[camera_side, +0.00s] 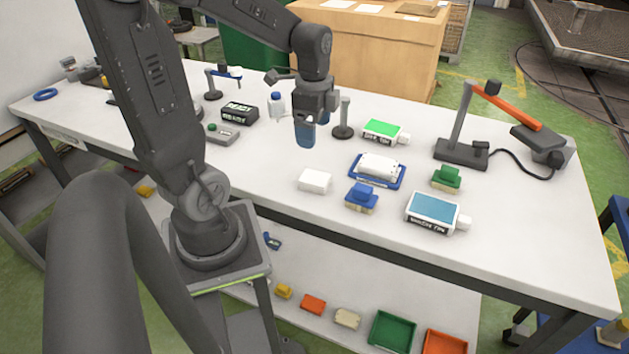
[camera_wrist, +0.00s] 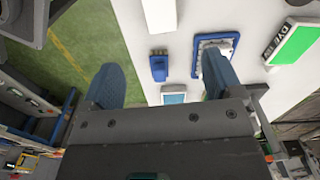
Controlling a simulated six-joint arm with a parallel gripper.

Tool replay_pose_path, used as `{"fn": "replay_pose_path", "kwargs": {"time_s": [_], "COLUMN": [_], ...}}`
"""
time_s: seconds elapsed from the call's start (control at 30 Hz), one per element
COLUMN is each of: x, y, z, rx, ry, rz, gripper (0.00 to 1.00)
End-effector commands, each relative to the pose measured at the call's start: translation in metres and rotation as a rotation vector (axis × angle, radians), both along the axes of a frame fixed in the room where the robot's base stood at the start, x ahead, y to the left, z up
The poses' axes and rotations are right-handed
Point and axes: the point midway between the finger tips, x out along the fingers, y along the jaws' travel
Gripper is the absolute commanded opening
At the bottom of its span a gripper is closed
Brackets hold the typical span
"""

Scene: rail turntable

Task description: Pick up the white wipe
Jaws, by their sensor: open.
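A white folded stack (camera_side: 380,164) lies in a blue tray (camera_side: 358,179) near the middle of the bench. A plain white block (camera_side: 315,181) lies to its left, apart from it. I cannot tell for sure which of the two is the wipe. In the wrist view the white block (camera_wrist: 160,14) is at the top, and the blue tray (camera_wrist: 198,42) is partly hidden by my right finger. My gripper (camera_side: 306,138) is above the bench, behind the white block, with its blue fingers pointing down. The wrist view shows the fingers (camera_wrist: 162,68) apart with nothing held.
A blue brush (camera_side: 361,198), a teal-topped box (camera_side: 433,209), a green brush (camera_side: 447,177) and a green-topped box (camera_side: 382,129) surround the tray. A short grey post (camera_side: 343,120) stands close to my gripper. An orange-armed stand (camera_side: 461,150) is at right. The bench's front right is clear.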

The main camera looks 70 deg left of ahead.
Motion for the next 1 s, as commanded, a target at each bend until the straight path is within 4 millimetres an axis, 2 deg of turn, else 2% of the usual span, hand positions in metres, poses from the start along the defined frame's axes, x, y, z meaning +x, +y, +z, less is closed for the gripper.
{"fn": "replay_pose_path", "kwargs": {"time_s": [0.17,0.4,0.5,0.73,1.0], "x": [-0.001,-0.001,0.0,0.001,0.005], "y": [0.004,0.003,0.003,0.002,-0.002], "z": [-0.02,-0.066,-0.079,-0.094,-0.13], "rx": [-0.009,-0.009,-0.008,-0.006,-0.008], "ry": [0.013,0.014,0.012,0.01,0.012], "rz": [-0.021,-0.02,-0.02,-0.021,-0.019], "gripper": [0.85,0.85,0.85,0.85,0.85]}}
